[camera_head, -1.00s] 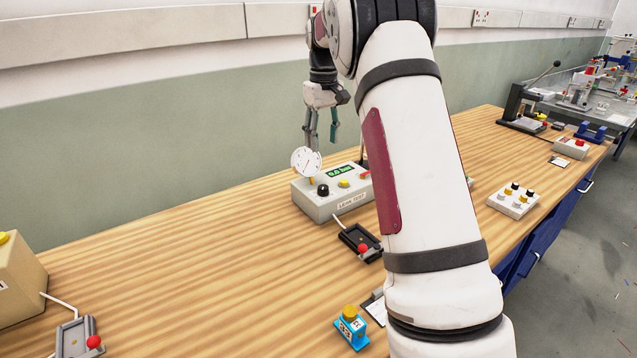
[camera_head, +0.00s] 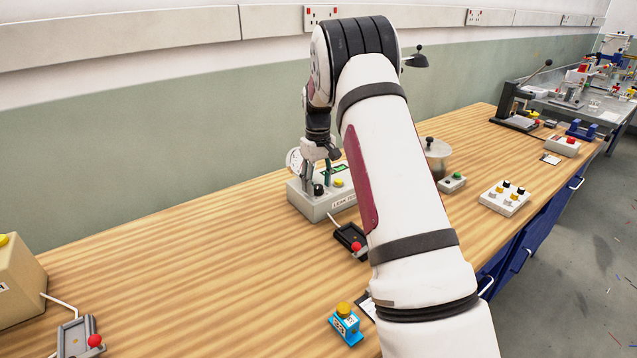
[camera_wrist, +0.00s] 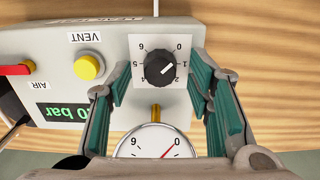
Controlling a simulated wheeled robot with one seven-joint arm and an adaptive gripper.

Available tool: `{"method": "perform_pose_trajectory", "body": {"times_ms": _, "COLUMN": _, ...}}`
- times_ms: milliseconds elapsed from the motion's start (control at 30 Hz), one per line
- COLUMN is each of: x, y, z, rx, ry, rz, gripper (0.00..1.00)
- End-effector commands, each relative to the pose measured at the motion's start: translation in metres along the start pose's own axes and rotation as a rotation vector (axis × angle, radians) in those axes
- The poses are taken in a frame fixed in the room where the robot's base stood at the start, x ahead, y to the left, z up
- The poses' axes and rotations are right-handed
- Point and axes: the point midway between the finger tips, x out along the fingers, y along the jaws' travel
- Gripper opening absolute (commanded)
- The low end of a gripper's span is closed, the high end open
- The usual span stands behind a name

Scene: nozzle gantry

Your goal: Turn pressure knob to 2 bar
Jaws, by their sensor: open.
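The black pressure knob (camera_wrist: 160,68) sits on a white numbered plate on the grey leak-test box (camera_head: 312,206). In the wrist view its white mark points right and slightly up, close to the 1. My gripper (camera_wrist: 158,82) is open, with green-padded fingers on either side of the knob. I cannot tell whether they touch it. In the head view my gripper (camera_head: 321,178) is over the box, close to the knob (camera_head: 318,190). The round gauge (camera_wrist: 155,148) has its red needle near 0. The green display (camera_wrist: 64,111) is partly cut off.
A yellow VENT button (camera_wrist: 89,66) and a red AIR lever (camera_wrist: 16,69) are on the same box. A black tray with a red knob (camera_head: 356,246) lies in front. The wooden bench to the left is largely clear.

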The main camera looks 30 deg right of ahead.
Motion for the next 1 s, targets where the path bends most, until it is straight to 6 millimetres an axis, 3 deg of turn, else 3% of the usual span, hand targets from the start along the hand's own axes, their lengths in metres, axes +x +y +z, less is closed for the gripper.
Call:
{"method": "perform_pose_trajectory", "body": {"times_ms": 367, "x": 0.005, "y": -0.0001, "z": 0.0, "rx": 0.0, "ry": 0.0, "rz": 0.0, "gripper": 0.45}}
{"method": "perform_pose_trajectory", "body": {"times_ms": 567, "x": 0.0047, "y": -0.0001, "z": -0.0001, "rx": 0.0, "ry": 0.0, "rz": 0.0, "gripper": 0.0}}
{"method": "perform_pose_trajectory", "body": {"times_ms": 1000, "x": 0.0051, "y": -0.0004, "z": -0.0012, "rx": 0.067, "ry": 0.002, "rz": 0.0, "gripper": 0.0}}
